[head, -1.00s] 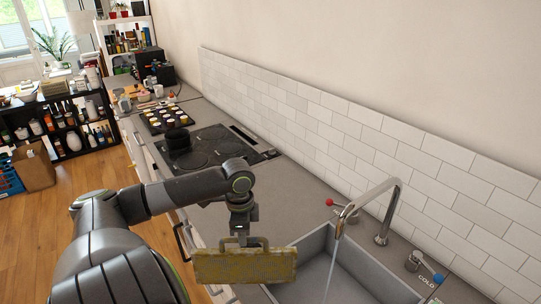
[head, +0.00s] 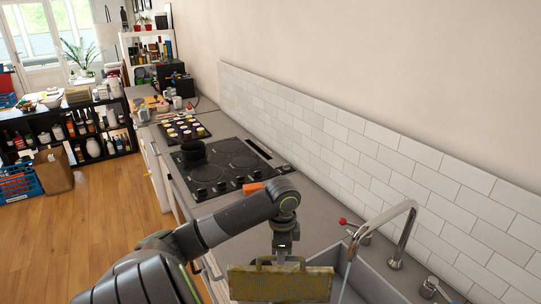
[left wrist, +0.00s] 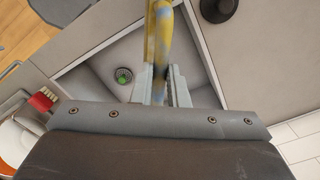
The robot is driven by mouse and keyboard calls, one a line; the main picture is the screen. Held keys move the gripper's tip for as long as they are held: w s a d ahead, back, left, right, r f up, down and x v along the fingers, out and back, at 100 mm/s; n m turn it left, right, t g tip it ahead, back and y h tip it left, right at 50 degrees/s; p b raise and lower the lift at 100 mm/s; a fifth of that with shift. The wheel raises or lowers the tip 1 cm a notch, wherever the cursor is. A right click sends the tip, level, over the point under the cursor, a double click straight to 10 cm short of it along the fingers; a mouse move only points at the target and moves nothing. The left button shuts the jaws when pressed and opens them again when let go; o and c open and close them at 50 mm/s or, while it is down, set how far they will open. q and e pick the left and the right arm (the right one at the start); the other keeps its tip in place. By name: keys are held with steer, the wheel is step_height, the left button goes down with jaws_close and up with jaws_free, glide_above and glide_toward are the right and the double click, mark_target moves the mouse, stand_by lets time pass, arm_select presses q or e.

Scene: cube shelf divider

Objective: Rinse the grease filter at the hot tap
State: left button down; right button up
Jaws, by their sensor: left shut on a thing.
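The grease filter (head: 281,284) is a dirty yellow-brown panel with a handle on top. My left gripper (head: 282,254) is shut on its handle and holds it upright over the grey sink (head: 375,286). In the left wrist view the filter (left wrist: 160,45) shows edge-on between the fingers of my left gripper (left wrist: 161,88). The chrome tap (head: 398,222) arches over the sink, and a thin water stream falls just right of the filter, apart from it as far as I can tell. The red-knobbed lever (head: 344,221) stands beside the tap. My right gripper is not in view.
A green drain (left wrist: 123,75) and a red brush (left wrist: 43,100) show in the left wrist view. A hob (head: 225,165) with a black pot (head: 193,153) lies beyond my arm. An orange object (head: 251,189) lies beside it. The tiled wall (head: 400,160) bounds the right.

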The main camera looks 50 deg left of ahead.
mark_target(308, 269)
arm_select(q)
steer(key=shift+w+d+f, duration=0.25)
steer(key=shift+w+d, duration=0.6)
steer(key=shift+w, duration=0.1)
steer(key=shift+w+d+f, duration=0.25)
steer(key=shift+w+d, duration=0.55)
steer(key=shift+w, duration=0.2)
steer(key=shift+w+d+f, duration=0.25)
steer(key=shift+w+d, duration=0.6)
steer(key=shift+w, duration=0.1)
steer(key=shift+a, duration=0.1)
steer(key=shift+w+a, duration=0.4)
steer(key=s+a, duration=0.5)
steer(key=s, duration=0.1)
steer(key=shift+a, duration=0.1)
stand_by(0.5)
steer(key=s+a+r, duration=0.3)
steer(key=s+r, duration=0.1)
stand_by(0.5)
steer(key=shift+a, duration=0.1)
